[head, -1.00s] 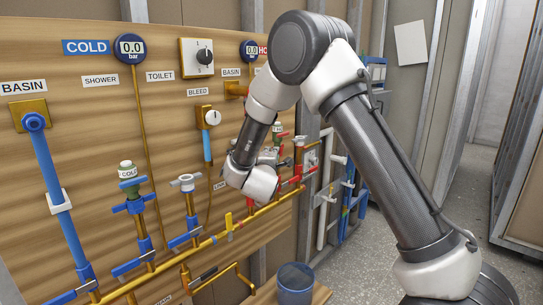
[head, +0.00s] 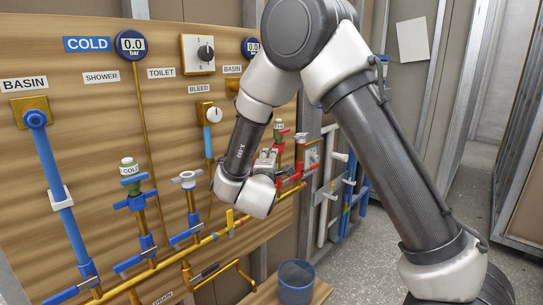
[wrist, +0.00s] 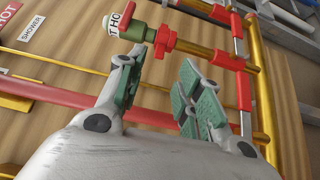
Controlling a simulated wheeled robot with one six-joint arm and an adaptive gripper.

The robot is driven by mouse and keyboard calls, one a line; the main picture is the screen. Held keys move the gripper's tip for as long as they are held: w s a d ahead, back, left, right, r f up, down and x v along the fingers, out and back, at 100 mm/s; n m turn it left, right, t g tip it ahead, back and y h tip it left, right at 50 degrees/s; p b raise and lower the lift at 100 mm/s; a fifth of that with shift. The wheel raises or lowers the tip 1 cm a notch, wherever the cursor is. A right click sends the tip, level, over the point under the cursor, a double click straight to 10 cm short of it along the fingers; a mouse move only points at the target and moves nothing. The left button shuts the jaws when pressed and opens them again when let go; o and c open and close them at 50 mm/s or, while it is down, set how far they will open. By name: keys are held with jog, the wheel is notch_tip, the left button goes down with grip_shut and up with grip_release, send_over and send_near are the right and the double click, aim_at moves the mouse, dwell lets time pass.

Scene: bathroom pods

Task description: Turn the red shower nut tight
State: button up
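The red shower nut (wrist: 164,41) shows at the top of the wrist view, on a brass pipe beside a green fitting with a white HOT cap (wrist: 122,25). My gripper (wrist: 158,78) is open and empty. Its two green-padded fingers point toward the nut, one on each side of its line, and look apart from it. In the head view my gripper (head: 266,158) is close to the hot pipes, just left of a red fitting under a green cap (head: 278,126). My wrist hides part of the hot pipework there.
A thick red pipe (wrist: 70,100) crosses the wrist view at left. A blue bucket (head: 296,283) is below the board. Cold valves with blue handles (head: 135,201) are at left.

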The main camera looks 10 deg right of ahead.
jog(key=shift+v, duration=1.95)
